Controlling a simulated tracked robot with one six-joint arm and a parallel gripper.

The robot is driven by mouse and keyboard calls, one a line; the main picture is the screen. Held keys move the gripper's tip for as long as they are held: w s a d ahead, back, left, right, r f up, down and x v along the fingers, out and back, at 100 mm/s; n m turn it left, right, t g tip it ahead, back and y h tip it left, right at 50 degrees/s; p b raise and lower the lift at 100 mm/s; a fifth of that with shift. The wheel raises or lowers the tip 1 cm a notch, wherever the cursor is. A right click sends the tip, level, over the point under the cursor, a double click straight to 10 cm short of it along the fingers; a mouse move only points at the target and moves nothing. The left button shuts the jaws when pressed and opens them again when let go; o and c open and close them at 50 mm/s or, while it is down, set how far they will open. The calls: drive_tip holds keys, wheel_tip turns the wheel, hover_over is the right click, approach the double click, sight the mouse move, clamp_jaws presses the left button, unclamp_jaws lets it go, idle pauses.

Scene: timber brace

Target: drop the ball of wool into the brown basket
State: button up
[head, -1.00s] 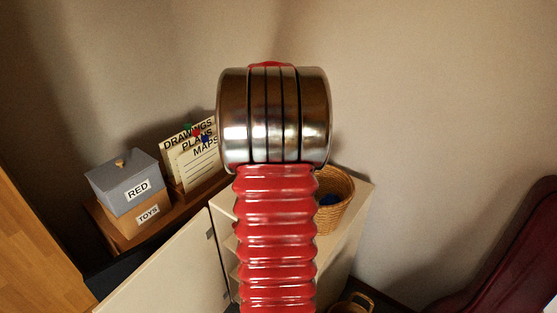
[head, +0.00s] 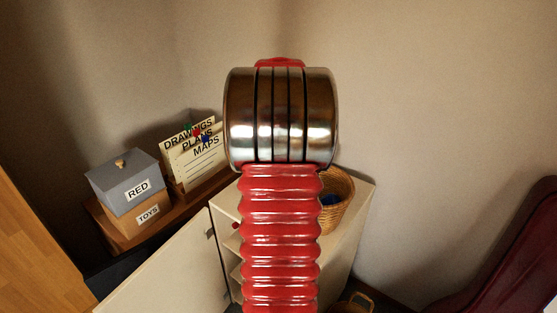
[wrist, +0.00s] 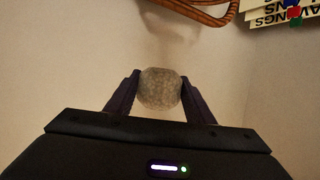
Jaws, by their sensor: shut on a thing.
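The ball of wool (wrist: 160,90), grey-beige and round, is between the two dark fingers of my gripper (wrist: 160,77) in the wrist view. My gripper is shut on it. In the head view my arm hides the gripper and the ball. A brown wicker basket (head: 340,205) stands on top of the pale cabinet, partly hidden behind my arm, with something blue inside. In the wrist view a brown woven rim (wrist: 190,8) shows at the top edge, apart from the ball. A second woven basket (head: 353,303) shows at the bottom edge of the head view.
The pale cabinet (head: 345,245) has its door (head: 170,270) open to the left. A dark red object (head: 510,260) is at the right.

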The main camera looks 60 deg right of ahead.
drive_tip(key=shift+f, duration=0.2)
drive_tip(key=shift+f, duration=2.65)
drive_tip(key=o, duration=1.1)
drive_tip(key=shift+o, duration=0.2)
drive_tip(key=v, duration=1.3)
drive_tip(key=shift+s+a, duration=0.15)
drive_tip(key=shift+a, duration=0.2)
drive_tip(key=shift+r, duration=0.1)
